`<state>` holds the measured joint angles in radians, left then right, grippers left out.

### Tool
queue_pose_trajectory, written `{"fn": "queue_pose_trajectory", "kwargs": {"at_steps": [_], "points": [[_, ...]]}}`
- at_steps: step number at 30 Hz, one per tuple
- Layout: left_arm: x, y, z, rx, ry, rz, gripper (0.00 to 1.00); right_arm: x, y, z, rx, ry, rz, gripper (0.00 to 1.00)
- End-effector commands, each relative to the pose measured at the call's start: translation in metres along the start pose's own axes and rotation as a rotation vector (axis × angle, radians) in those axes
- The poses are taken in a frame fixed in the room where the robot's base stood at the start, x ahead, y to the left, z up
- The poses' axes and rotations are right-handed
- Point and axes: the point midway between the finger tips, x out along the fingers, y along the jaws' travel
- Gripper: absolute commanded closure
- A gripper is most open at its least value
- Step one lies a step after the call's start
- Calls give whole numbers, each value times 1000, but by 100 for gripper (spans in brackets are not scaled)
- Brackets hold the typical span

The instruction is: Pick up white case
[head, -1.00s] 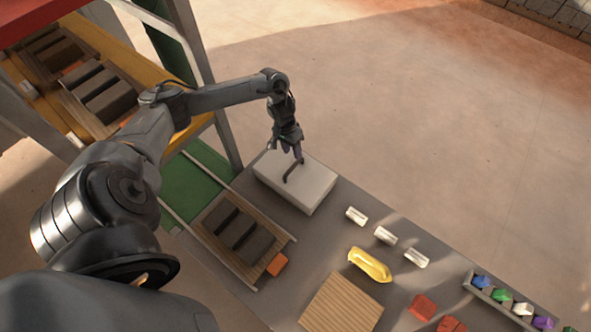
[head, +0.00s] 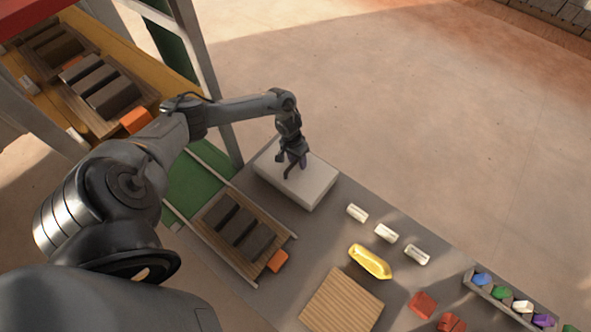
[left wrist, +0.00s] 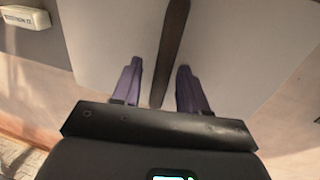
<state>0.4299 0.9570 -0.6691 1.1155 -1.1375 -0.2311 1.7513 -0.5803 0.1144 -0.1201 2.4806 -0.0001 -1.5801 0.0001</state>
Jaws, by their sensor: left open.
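The white case (head: 312,187) is a pale box lying on the far end of the grey table. It also fills much of the left wrist view (left wrist: 110,35), with a dark handle (left wrist: 172,45) running along its middle. My left gripper (head: 294,168) is over the case. In the left wrist view its two purple fingers (left wrist: 158,85) are apart, one on each side of the handle's near end. I cannot tell whether they touch it. My right gripper is not in view.
Small white pieces (head: 386,233), a yellow dish (head: 370,262), a wooden board (head: 342,300) and red pieces (head: 423,304) lie on the table (head: 318,238). A tray of dark blocks (head: 240,232) is left of them. A rack of coloured pieces (head: 490,294) stands at right.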

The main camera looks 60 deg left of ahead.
Motion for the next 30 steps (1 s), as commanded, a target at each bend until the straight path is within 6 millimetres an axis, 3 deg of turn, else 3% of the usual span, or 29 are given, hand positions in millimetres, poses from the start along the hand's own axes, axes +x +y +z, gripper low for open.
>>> {"fn": "queue_pose_trajectory", "kwargs": {"at_steps": [2,11,30], "points": [[0,0,0,0,0,0,57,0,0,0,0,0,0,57],[0,0,0,0,0,0,100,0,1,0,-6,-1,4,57],[-1,0,0,0,0,0,100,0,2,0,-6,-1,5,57]]}}
